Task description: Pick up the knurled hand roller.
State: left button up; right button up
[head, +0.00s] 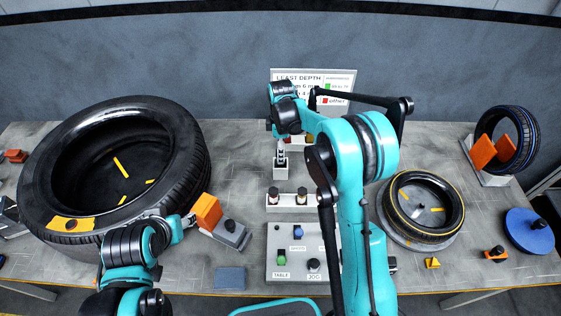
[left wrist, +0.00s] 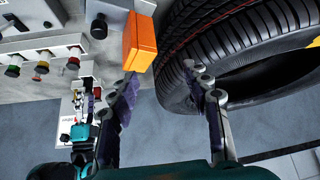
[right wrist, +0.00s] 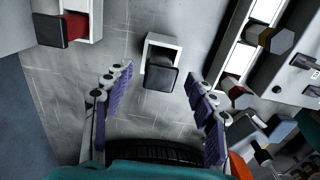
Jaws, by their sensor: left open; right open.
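I cannot single out the knurled hand roller with certainty. A dark block (right wrist: 160,79) sits in a small white box (right wrist: 163,43) in the right wrist view; the box also shows in the head view (head: 281,172). My right gripper (right wrist: 155,82) is open and empty above it, its fingers to either side of the block and apart from it. In the head view the right arm partly hides this gripper. My left gripper (left wrist: 168,88) is open and empty between an orange block (left wrist: 140,42) and the large tyre (left wrist: 235,45).
A control panel (head: 283,263) with knobs stands at the front middle. A smaller tyre (head: 455,215) lies to the right, beyond my right arm. Further right are a small upright tyre (head: 528,140) and a blue disc (head: 530,230). A sign (head: 345,82) stands at the back.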

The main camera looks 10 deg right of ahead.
notch_tip(320, 180, down, 3)
jog(key=shift+a+f+b, duration=0.1)
jog(key=shift+b, duration=0.25)
jog(key=shift+c, duration=0.3)
jog(key=c, duration=1.2)
jog(key=shift+r, duration=0.25)
jog(key=shift+c, duration=0.2)
notch_tip(320, 180, up, 10)
jog(key=p, duration=0.3)
jog(key=shift+f, duration=0.1)
